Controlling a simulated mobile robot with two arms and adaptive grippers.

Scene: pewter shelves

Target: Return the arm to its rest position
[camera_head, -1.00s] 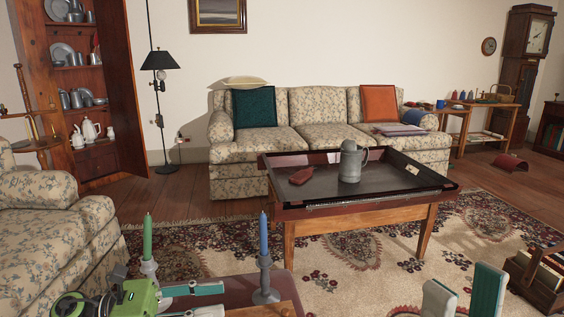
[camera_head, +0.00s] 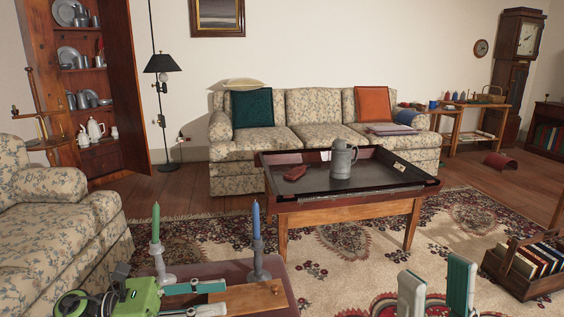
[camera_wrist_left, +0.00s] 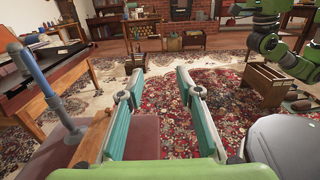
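My left gripper (camera_head: 224,297) comes in from the lower left in the head view. Its two teal fingers are apart with nothing between them. They lie low, over or beside a reddish-brown surface (camera_head: 210,271) with a wooden board (camera_head: 255,298), in front of a blue candle (camera_head: 256,220). The left wrist view also shows these open fingers (camera_wrist_left: 158,82), pointing across the room above the rug. My right gripper (camera_head: 434,275) shows at the bottom right of the head view. Its two fingers point up, spread and empty. A green arm of mine shows at the wrist view's upper right.
A coffee table (camera_head: 430,186) holds a grey tankard (camera_head: 342,160). A wooden carrier of books (camera_head: 520,285) stands at the right. Patterned rug (camera_head: 340,270) lies between.

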